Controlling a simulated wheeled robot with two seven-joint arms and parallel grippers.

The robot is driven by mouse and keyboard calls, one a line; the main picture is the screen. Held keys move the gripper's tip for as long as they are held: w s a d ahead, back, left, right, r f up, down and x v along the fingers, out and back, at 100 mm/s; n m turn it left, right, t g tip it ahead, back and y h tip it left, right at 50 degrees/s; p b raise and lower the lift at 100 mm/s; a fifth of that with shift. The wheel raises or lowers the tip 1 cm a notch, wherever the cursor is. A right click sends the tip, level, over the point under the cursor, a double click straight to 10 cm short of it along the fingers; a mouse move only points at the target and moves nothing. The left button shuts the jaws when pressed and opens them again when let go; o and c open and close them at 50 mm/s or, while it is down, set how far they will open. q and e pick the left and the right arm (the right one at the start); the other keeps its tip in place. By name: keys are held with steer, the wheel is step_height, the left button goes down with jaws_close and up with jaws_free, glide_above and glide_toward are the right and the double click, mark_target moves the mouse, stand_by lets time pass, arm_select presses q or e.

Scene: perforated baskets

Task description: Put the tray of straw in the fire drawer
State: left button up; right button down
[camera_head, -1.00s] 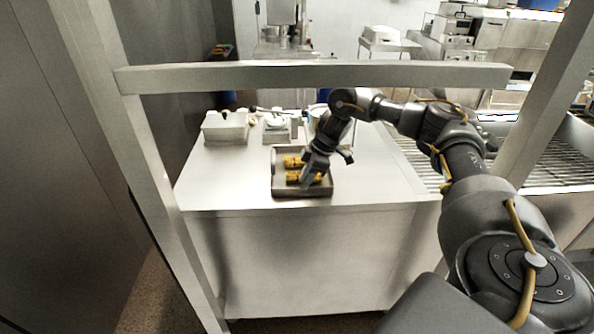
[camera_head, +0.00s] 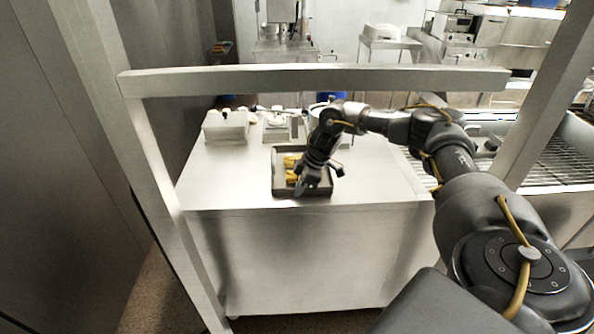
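My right gripper (camera_head: 305,186) reaches down over the tray's front right part and hides some of the straw and the rim. It is too small to see whether its fingers are open or shut, or whether they touch the tray. The tray lies flat on the table. My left gripper is not in view. I cannot make out a fire drawer in this view.
A steel frame with a horizontal bar (camera_head: 310,80) stands between me and the table (camera_head: 230,180). A roller conveyor (camera_head: 555,165) lies to the right. The table's left front is clear.

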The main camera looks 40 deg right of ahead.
steer(key=shift+w+r, duration=0.1)
steer(key=shift+r, duration=0.05)
steer(key=shift+r, duration=0.3)
step_height(320, 180, up, 9)
steer(key=shift+r+b, duration=0.15)
steer(key=shift+b, duration=0.65)
steer(key=shift+a, duration=0.1)
steer(key=s+a+f, duration=0.1)
steer(key=s+a, duration=0.5)
steer(key=a, duration=0.5)
steer(key=s+a+f, duration=0.2)
steer(key=s+a, duration=0.4)
steer(key=a, duration=0.6)
steer(key=shift+s+a, duration=0.2)
steer(key=shift+s, duration=0.05)
steer(key=shift+f, duration=0.1)
stand_by(0.6)
